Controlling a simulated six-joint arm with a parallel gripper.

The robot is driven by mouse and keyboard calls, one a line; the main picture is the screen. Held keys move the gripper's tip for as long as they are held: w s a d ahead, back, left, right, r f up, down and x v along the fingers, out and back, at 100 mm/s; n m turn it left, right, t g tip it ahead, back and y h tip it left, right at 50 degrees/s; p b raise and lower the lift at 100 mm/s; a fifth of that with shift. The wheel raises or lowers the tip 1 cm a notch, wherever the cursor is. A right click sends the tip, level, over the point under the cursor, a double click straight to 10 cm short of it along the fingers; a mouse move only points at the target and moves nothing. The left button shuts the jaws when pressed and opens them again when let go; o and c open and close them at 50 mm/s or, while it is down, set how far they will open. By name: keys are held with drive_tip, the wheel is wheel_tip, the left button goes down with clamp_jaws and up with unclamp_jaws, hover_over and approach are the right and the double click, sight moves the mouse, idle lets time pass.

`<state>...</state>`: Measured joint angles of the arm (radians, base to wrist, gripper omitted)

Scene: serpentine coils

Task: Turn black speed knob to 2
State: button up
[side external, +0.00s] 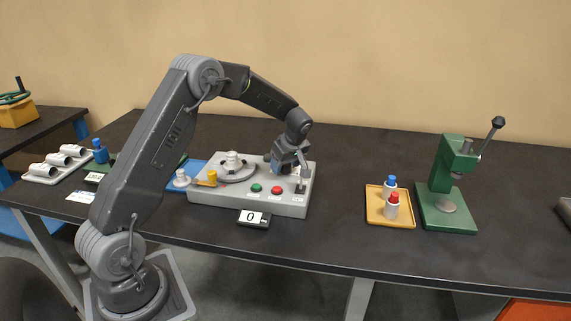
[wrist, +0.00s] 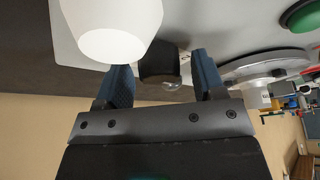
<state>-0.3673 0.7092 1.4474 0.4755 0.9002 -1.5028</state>
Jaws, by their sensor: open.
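The black knob (wrist: 159,62) shows in the wrist view, on the grey control box. My gripper (wrist: 163,72) is open, with one blue finger on each side of the knob and visible gaps. I cannot tell how far down the fingers reach along it. In the side view my gripper (side external: 285,167) is over the right rear part of the grey control box (side external: 230,200), and the knob is hidden or too small to make out. The knob's pointer and scale cannot be read. A small display (side external: 253,218) in front of the box reads 0.
A large white part (wrist: 112,28) stands close to the left finger in the wrist view. The box carries a green button (side external: 257,188), a red button (side external: 277,190) and a round disc (side external: 238,172). A yellow tray (side external: 374,208) and green press (side external: 448,217) stand farther right.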

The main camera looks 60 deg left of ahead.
drive_tip(key=v, duration=1.3)
drive_tip(key=shift+r, duration=0.35)
drive_tip(key=shift+d+r, duration=0.1)
drive_tip(key=shift+d, duration=0.05)
drive_tip(key=s+d+r+m+t+h, duration=0.25)
drive_tip(key=s+d+r+m, duration=0.55)
drive_tip(key=s+d, duration=0.4)
drive_tip(key=s+d+f+m+t+h, duration=0.1)
drive_tip(key=s+d+m, duration=0.3)
drive_tip(key=s, duration=0.4)
drive_tip(key=s+d+f+m+t+h, duration=0.1)
drive_tip(key=s+d+f+m+t, duration=0.1)
drive_tip(key=s+d+m, duration=0.2)
drive_tip(key=s+m, duration=0.2)
drive_tip(key=s, duration=0.1)
drive_tip(key=shift+s, duration=0.4)
